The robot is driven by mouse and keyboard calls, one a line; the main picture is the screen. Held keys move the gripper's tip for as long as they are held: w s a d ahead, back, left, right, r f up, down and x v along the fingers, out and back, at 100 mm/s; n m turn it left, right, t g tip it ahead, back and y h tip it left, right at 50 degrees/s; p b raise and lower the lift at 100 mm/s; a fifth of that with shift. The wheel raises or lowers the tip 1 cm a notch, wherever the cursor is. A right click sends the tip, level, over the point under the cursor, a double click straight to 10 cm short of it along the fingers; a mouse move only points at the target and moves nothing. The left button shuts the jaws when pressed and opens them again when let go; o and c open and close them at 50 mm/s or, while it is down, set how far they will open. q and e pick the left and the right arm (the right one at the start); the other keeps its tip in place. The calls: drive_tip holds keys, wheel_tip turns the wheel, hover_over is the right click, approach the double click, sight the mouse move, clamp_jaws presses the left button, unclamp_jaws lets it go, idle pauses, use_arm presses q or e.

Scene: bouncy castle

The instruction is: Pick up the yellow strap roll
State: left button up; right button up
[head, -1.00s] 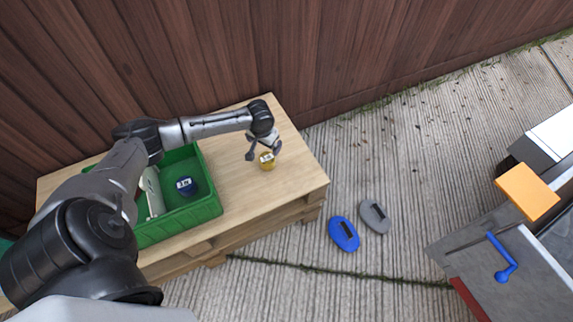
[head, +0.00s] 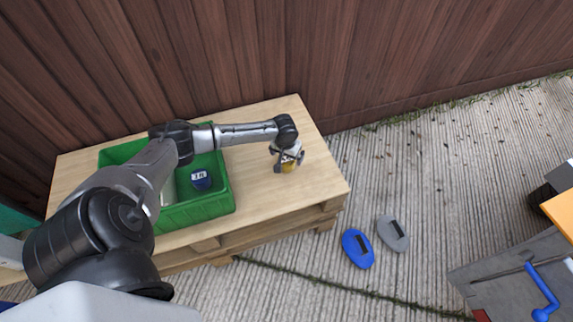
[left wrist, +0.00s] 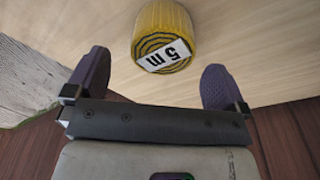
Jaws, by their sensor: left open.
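The yellow strap roll (head: 290,167) stands on the wooden pallet table (head: 262,196), near its right end. In the left wrist view the roll (left wrist: 163,30) shows a spiral end and a white "5 m" label. My left gripper (head: 288,164) is over the roll in the head view and partly covers it. In the left wrist view the open left gripper (left wrist: 155,85) has one finger on each side, and the roll lies ahead of the fingertips, roughly centred in the gap. Nothing is held. My right gripper is not in view.
A green crate (head: 222,203) on the table holds a blue strap roll (head: 201,179) and a pale object, partly hidden by my arm. A wooden fence (head: 300,60) stands behind. Blue (head: 358,248) and grey (head: 392,233) flat objects lie on the ground.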

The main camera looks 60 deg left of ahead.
sight(286, 159)
use_arm(q)
drive_tip(key=shift+f, duration=0.1)
drive_tip(key=f+b, duration=0.5)
drive_tip(key=shift+a, duration=0.2)
drive_tip(key=shift+w, duration=0.1)
drive_tip(key=shift+c, duration=0.3)
drive_tip(key=c, duration=0.9)
drive_tip(key=shift+c, duration=0.6)
drive_tip(key=shift+r, duration=0.15)
